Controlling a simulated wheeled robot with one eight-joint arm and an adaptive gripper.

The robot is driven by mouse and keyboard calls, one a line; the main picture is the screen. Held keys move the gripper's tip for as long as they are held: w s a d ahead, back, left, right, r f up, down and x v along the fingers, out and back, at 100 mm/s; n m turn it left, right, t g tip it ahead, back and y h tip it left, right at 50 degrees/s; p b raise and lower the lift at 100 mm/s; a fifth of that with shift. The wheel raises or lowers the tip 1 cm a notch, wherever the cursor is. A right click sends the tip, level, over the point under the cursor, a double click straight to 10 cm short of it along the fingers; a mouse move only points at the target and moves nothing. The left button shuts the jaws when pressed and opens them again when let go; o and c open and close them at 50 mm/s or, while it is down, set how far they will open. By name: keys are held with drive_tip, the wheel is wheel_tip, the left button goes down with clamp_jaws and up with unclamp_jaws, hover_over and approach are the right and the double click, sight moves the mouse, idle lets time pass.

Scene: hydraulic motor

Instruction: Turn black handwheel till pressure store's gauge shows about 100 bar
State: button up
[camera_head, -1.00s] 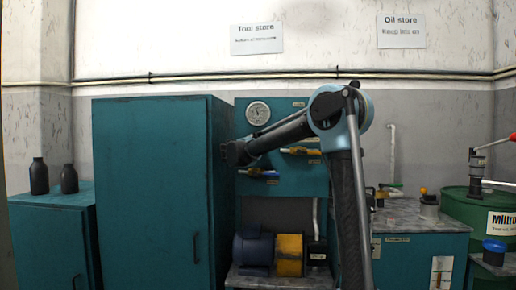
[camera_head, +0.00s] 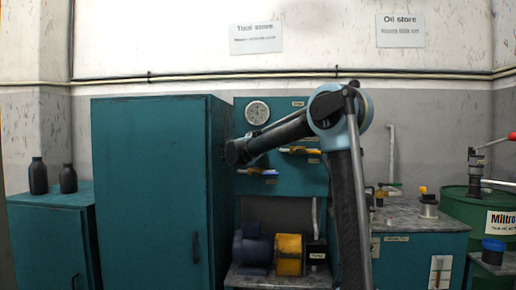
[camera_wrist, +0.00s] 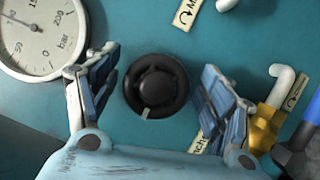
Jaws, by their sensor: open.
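The black handwheel (camera_wrist: 157,86) is on the teal panel, in the middle of the wrist view, with a small white mark at its lower rim. My gripper (camera_wrist: 160,66) is open, one finger on each side of the handwheel, with visible gaps. I cannot tell how far the fingertips are from the panel. The pressure gauge (camera_wrist: 38,30) is cut off at the upper left, and its dark needle points to the upper left; the exact reading is unclear. The gauge also shows in the head view (camera_head: 257,112), where my arm hides the handwheel.
A yellow valve part with a white elbow (camera_wrist: 264,122) and a blue part (camera_wrist: 311,112) are right of my gripper. A tall teal cabinet (camera_head: 150,190) stands close to the panel's left. A blue motor (camera_head: 252,248) sits below.

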drive_tip(key=v, duration=1.2)
drive_tip(key=w+d+r+m+g+y, duration=0.35)
drive_tip(key=d+m+g, duration=0.2)
drive_tip(key=m, duration=0.25)
drive_tip(key=s+d+r+m+g+y, duration=0.1)
drive_tip(key=s+r+m+y, duration=0.2)
drive_tip(key=r+m, duration=0.2)
drive_tip(key=s+r+m+g+y, duration=0.2)
drive_tip(key=r+m+y, duration=0.1)
drive_tip(key=r+m, duration=0.15)
drive_tip(key=shift+n, duration=0.25)
drive_tip(key=x, duration=1.7)
drive_tip(key=shift+d, duration=0.15)
drive_tip(key=shift+c, duration=0.3)
drive_tip(key=c, duration=1)
